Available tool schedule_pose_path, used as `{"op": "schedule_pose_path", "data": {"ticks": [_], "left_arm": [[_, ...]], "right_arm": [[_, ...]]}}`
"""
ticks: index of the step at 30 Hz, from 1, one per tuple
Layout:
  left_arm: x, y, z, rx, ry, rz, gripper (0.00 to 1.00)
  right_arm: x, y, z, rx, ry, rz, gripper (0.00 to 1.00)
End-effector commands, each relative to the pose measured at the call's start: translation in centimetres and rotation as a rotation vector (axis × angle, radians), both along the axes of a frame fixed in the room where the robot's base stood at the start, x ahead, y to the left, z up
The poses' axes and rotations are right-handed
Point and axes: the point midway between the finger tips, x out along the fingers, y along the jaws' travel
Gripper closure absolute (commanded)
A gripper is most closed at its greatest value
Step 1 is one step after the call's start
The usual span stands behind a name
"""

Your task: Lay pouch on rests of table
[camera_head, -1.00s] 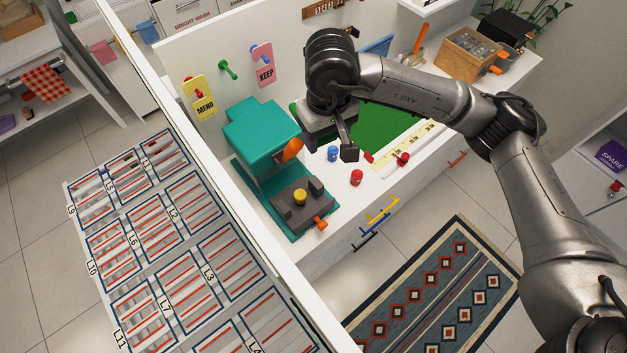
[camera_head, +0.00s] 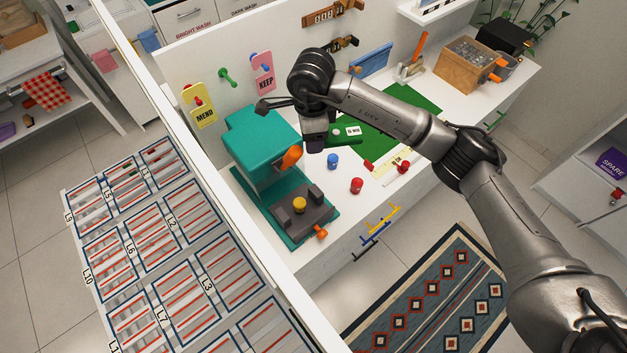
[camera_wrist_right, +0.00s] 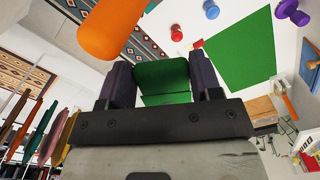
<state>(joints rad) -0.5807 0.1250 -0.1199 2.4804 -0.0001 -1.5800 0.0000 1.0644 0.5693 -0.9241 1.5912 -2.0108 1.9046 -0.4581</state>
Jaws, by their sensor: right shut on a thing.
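My right gripper (camera_head: 314,143) points down over the white worktop, beside the teal press. In the right wrist view, its two dark fingers (camera_wrist_right: 162,78) are shut on a green piece, which I take to be the pouch (camera_wrist_right: 165,75). My left gripper is out of view.
A white partition (camera_head: 205,190) stands between the slatted table and the worktop. The teal press (camera_head: 262,140) with its orange handle is close to the gripper. A blue spool (camera_head: 332,161), a red spool (camera_head: 357,185) and a green mat (camera_head: 390,125) are on the worktop.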

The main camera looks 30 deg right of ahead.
Motion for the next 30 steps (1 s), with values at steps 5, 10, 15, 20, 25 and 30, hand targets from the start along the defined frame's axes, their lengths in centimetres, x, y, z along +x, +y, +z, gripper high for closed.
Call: {"op": "schedule_pose_path", "data": {"ticks": [5, 10, 15, 20, 25, 30], "left_arm": [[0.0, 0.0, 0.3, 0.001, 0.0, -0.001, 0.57], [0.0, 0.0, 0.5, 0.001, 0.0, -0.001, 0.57], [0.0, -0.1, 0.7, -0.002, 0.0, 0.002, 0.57], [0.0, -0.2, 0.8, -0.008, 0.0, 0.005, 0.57], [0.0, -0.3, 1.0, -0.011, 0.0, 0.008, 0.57], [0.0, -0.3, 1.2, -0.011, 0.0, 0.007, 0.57]], "right_arm": [[0.7, -0.2, -1.5, 0.001, 0.003, -0.305, 0.64], [1.3, -0.4, -3.0, 0.0, 0.002, -0.582, 0.64], [1.6, -0.5, -4.7, -0.001, 0.004, -0.86, 0.64], [1.8, -0.6, -6.3, 0.0, 0.003, -1.117, 0.64], [1.9, -0.8, -8.2, -0.001, 0.003, -1.383, 0.64], [1.8, -1.0, -10.2, -0.001, 0.003, -1.65, 0.64]]}}
